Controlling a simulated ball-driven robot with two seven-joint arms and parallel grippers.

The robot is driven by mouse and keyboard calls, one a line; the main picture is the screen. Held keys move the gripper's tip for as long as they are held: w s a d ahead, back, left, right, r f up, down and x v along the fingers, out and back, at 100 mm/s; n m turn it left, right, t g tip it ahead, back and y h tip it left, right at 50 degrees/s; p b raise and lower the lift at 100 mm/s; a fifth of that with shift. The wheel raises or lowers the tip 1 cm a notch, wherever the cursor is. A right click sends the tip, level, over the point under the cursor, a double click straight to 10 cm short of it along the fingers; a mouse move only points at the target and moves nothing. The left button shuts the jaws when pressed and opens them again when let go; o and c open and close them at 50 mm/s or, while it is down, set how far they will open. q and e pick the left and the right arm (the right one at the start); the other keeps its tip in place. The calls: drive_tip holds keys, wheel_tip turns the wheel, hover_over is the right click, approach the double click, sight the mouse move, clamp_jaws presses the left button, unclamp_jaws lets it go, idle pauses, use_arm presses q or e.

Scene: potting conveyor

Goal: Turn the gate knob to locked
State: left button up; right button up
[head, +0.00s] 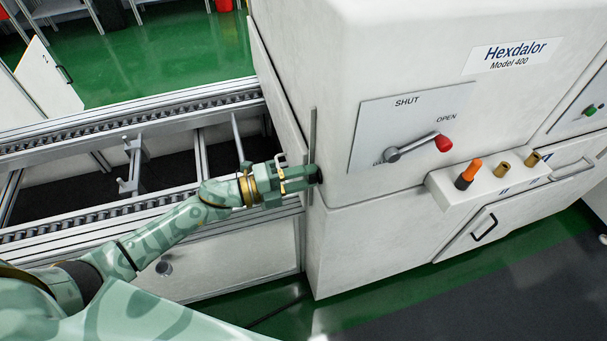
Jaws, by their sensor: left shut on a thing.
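My left gripper (303,178) reaches in from the left to the near left corner of the white machine. It is shut on a small dark part at the machine's side, which looks like the gate knob (318,175). The fingers cover most of this knob, and I cannot tell which way it points. A thin grey upright strip (312,128) stands just above the gripper along the machine's edge. My right gripper is not in view.
A roller conveyor (120,106) runs into the machine from the left. The machine's front has a SHUT/OPEN panel (380,115) with a red-tipped lever (443,143), pointing towards OPEN. A ledge (450,188) below holds an orange-topped peg (469,172) and two brass-coloured pieces. Green floor lies in front.

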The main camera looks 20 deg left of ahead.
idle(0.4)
use_arm(q)
drive_tip(key=o, duration=1)
drive_tip(key=shift+a, duration=0.1)
drive_tip(key=b+v, duration=0.1)
drive_tip(key=v, duration=1.5)
drive_tip(key=shift+s, duration=0.1)
